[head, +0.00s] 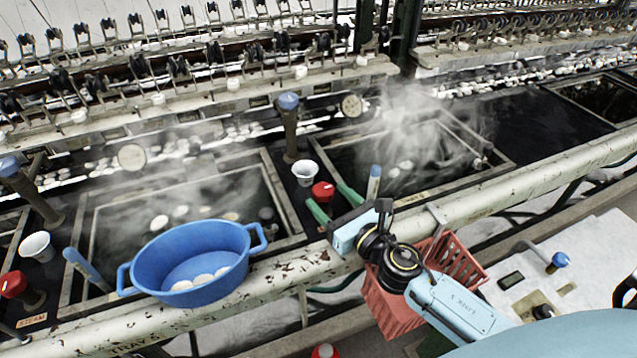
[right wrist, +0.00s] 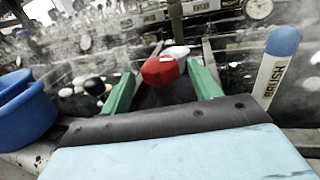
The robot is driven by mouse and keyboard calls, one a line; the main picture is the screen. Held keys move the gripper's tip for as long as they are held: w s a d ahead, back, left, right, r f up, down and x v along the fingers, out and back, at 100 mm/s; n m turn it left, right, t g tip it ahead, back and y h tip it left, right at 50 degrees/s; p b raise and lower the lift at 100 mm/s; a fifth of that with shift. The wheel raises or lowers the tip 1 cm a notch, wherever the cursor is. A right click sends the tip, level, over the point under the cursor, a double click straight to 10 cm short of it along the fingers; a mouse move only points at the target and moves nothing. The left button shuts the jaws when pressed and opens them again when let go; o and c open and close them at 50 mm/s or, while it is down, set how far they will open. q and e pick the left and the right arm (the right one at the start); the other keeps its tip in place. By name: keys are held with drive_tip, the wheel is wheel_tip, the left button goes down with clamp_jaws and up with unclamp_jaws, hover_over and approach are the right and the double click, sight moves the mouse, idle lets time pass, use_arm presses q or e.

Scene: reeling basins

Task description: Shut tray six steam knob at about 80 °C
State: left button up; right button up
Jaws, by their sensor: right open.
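A red knob (head: 323,192) stands on the dark strip between two steaming basins. It also shows in the right wrist view (right wrist: 160,70). My right gripper (head: 334,205) is open, its two green fingers pointing at the knob. In the right wrist view the fingers (right wrist: 162,92) lie on either side of the knob, with gaps showing; whether they touch it cannot be told. The right basin (head: 487,178) steams heavily. A round dial (head: 352,105) stands behind it, its reading too small to make out. Another red knob (head: 14,284) is at the far left. My left gripper is out of view.
A blue tub (head: 193,290) with cocoons sits on the left basin's front edge. A brush handle (head: 374,178) stands close beside my right gripper. A white cup (head: 304,172) is behind the knob. A red crate (head: 468,266) hangs below my right wrist.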

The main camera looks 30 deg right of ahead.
sight(318, 188)
drive_tip(key=w, duration=0.4)
drive_tip(key=shift+a, duration=0.3)
drive_tip(key=shift+w, duration=0.2)
drive_tip(key=shift+w+a, duration=0.1)
drive_tip(key=shift+w, duration=0.1)
drive_tip(key=c, duration=1)
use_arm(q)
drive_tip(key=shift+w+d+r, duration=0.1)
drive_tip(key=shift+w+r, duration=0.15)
use_arm(e)
drive_tip(key=shift+o, duration=0.2)
